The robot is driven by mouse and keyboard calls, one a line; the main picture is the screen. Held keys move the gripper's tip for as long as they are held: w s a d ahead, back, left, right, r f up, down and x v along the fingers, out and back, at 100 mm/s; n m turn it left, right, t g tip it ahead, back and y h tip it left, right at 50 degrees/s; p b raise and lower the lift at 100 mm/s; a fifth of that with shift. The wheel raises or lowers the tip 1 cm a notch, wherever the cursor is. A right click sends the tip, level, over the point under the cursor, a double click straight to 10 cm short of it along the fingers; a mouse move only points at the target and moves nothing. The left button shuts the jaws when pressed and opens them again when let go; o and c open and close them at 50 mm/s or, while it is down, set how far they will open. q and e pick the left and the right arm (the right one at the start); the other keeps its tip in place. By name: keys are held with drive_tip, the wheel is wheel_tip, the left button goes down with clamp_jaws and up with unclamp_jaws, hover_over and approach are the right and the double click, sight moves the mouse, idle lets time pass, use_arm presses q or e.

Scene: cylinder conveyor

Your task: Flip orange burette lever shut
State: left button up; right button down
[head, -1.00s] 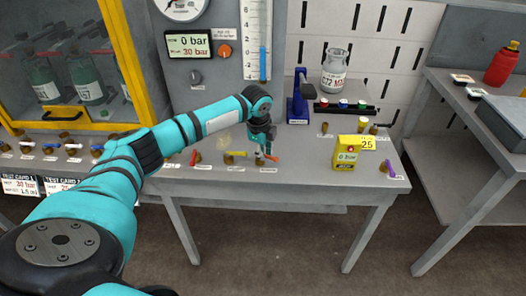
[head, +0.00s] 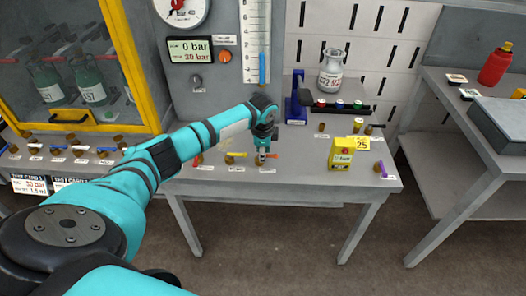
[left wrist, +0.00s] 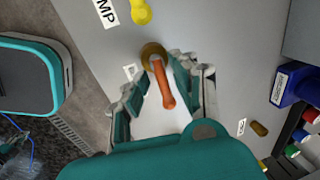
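In the left wrist view, an orange lever (left wrist: 164,84) sits on a round brass fitting (left wrist: 153,55) and points back toward my palm. My left gripper (left wrist: 164,70) is open, with its two fingers on either side of the lever and a gap visible between. In the head view, my left gripper (head: 262,156) points down at the front middle of the grey bench, over the valve row. There the orange lever is mostly hidden by the gripper. My right gripper is in neither view.
A yellow lever (head: 234,155) stands just left of my gripper. A blue stand (head: 297,103), a yellow box (head: 341,153) and a purple lever (head: 381,169) are to the right. A yellow-framed cabinet (head: 130,62) is at the left. Bare bench lies between gripper and yellow box.

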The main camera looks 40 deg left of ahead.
use_arm(q)
drive_tip(key=shift+o, duration=0.3)
drive_tip(key=shift+r, duration=0.15)
drive_tip(key=shift+r, duration=0.35)
wheel_tip(320, 180, up, 11)
drive_tip(key=s+d, duration=0.1)
drive_tip(key=s, duration=0.1)
drive_tip(key=shift+d+f, duration=0.15)
